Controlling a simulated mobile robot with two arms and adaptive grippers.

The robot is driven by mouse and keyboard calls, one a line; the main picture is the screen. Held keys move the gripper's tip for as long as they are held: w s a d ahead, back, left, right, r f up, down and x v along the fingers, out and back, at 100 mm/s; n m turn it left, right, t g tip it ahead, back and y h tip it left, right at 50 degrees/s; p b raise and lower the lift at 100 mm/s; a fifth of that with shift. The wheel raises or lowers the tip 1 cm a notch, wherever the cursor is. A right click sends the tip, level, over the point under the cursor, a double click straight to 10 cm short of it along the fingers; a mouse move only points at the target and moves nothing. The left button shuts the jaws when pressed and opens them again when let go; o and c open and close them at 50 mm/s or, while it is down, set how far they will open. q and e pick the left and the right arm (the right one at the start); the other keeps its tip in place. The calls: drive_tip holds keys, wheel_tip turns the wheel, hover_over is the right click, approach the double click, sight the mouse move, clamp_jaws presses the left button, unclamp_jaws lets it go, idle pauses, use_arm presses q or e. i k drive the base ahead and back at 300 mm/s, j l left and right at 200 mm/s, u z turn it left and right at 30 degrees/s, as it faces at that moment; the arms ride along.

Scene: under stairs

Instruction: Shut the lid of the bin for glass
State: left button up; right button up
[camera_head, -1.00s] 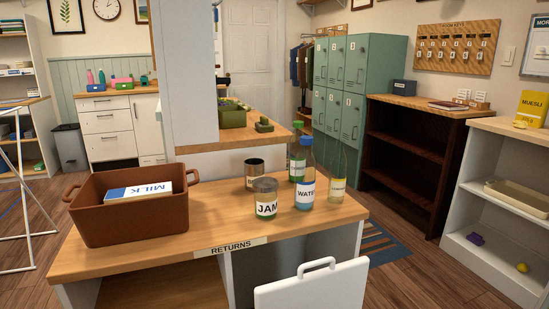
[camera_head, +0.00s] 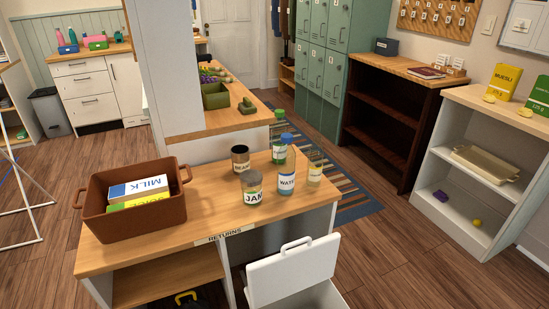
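A white bin (camera_head: 322,297) stands at the front of the returns counter, at the bottom of the head view. Its white lid (camera_head: 292,272) with a loop handle stands raised, leaning up against the counter side. The bin's opening is partly in view below the lid; its lower part is cut off by the picture edge. I see no label telling whether it is the bin for glass. Neither of my grippers is in view.
The counter (camera_head: 125,252) bears a brown crate (camera_head: 135,222) with cartons, a jam jar (camera_head: 252,190), a can and several bottles. A yellow and black object (camera_head: 187,297) is in the open space below. Wooden floor is free at right, before the white shelf (camera_head: 455,215).

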sight(272, 279)
drive_tip(key=k+j, duration=0.15)
drive_tip(key=k, duration=0.4)
drive_tip(key=k+j, duration=0.2)
drive_tip(key=k, duration=0.3)
